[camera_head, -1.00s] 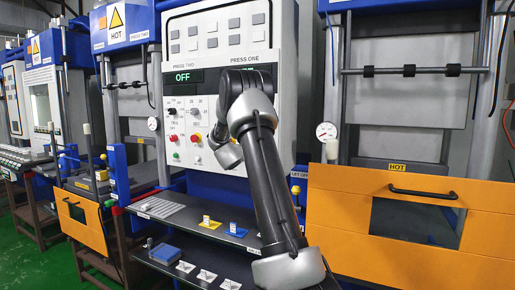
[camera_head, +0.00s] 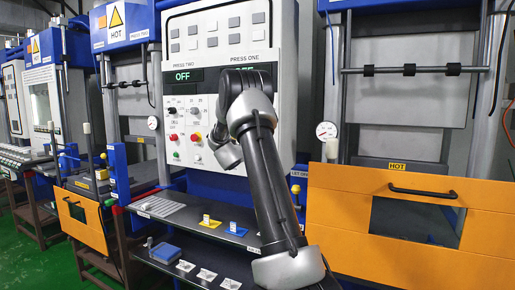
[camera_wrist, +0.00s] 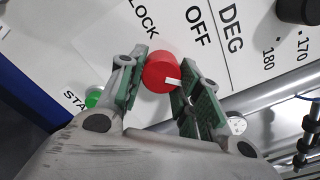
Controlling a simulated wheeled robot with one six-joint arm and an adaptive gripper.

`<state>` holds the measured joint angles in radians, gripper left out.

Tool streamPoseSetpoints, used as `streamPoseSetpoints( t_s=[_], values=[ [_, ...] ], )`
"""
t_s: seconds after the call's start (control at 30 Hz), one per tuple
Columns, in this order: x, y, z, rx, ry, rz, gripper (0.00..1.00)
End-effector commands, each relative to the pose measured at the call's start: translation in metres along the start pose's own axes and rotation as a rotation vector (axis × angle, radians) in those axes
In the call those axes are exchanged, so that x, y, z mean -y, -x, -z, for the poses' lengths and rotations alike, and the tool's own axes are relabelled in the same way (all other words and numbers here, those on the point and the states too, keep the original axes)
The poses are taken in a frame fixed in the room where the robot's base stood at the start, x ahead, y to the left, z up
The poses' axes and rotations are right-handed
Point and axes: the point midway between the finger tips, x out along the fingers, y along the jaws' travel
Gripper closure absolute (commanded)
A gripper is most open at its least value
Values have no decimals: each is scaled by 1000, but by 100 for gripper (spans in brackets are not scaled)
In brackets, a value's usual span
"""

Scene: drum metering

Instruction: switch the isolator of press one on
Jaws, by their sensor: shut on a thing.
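A red rotary knob (camera_wrist: 160,72) with a white pointer mark is on the white panel in the wrist view. The words OFF and LOCK are printed beside it; the mark shows on the side away from LOCK. My gripper (camera_wrist: 166,76) has its two green-padded fingers on either side of the knob and is shut on it. In the head view my arm covers this knob, my fingers and most of the PRESS ONE display. The PRESS TWO display (camera_head: 182,76) reads OFF.
A green button (camera_wrist: 94,98) sits left of my fingers, and a black knob (camera_wrist: 297,10) lies at upper right in the wrist view. Below the panel a dark shelf (camera_head: 190,222) holds small items. An orange guard (camera_head: 335,215) stands to the right.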

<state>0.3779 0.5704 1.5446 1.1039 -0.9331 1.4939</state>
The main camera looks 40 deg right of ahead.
Motion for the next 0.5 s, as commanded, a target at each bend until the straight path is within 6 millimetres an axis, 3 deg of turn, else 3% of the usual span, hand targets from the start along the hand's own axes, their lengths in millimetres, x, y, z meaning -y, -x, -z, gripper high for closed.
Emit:
streamPoseSetpoints(
  t_s=[0.5],
  values=[
    [-4, 1, 3, -6, -380, -2, 90]
  ],
)
